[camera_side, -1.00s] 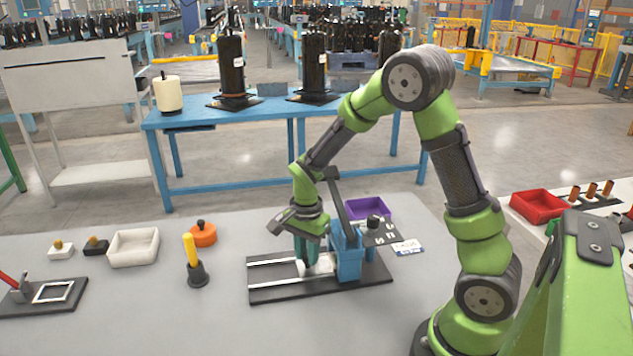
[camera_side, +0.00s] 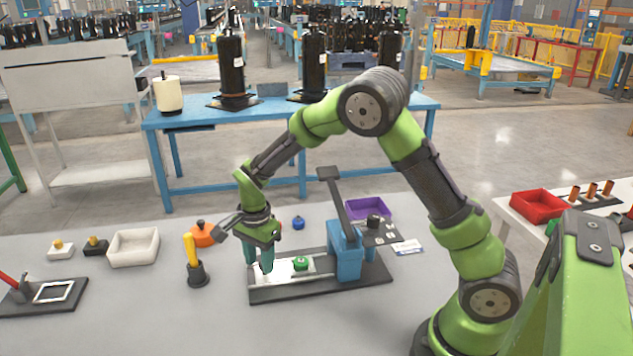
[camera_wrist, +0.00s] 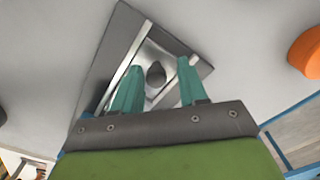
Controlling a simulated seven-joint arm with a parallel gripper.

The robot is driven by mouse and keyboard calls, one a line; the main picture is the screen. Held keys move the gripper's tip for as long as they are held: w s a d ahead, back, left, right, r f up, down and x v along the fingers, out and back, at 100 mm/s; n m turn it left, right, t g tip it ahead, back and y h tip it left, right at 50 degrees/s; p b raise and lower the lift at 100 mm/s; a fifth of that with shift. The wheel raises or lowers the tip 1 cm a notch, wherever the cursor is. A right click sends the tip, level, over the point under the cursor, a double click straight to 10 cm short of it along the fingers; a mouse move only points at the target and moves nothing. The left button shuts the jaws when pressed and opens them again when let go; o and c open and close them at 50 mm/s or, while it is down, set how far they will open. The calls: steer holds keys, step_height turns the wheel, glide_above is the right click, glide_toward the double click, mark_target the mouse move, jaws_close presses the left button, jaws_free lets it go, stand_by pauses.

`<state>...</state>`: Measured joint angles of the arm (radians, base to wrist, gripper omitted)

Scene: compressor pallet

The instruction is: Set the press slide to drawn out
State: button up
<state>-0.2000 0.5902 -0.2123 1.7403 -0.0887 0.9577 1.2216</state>
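The press has a blue body (camera_side: 347,258) with a dark lever (camera_side: 335,195), on a black base (camera_side: 355,283) with two pale rails. Its silver slide (camera_side: 283,276) lies at the left part of the rails, out from the body. A green round part (camera_side: 301,263) sits on the slide. My gripper (camera_side: 266,266) is low over the slide's left end. In the wrist view, its teal fingers (camera_wrist: 159,64) stand apart on either side of a dark grey knob (camera_wrist: 156,73), with gaps showing. Whether a finger touches the knob is unclear.
An orange part (camera_side: 203,234), a yellow-handled tool in a dark holder (camera_side: 197,272) and a white tray (camera_side: 133,247) stand to the left. A blue knob-like part (camera_side: 298,223) and a purple tray (camera_side: 367,208) are behind. The table front is clear.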

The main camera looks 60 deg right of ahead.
steer(key=shift+o, duration=0.4)
steer(key=shift+d, duration=0.15)
step_height(320, 180, up, 17)
steer(key=shift+s, duration=0.1)
steer(key=s+a+r+n+t+y, duration=0.1)
steer(key=s+n+t, duration=0.2)
steer(key=s+n, duration=0.4)
steer(key=s+a+r+n+t+y, duration=0.1)
steer(key=s+n+t, duration=0.3)
steer(key=s, duration=0.9)
steer(key=r+n, duration=0.1)
steer(key=n, duration=0.2)
steer(key=shift+r, duration=0.3)
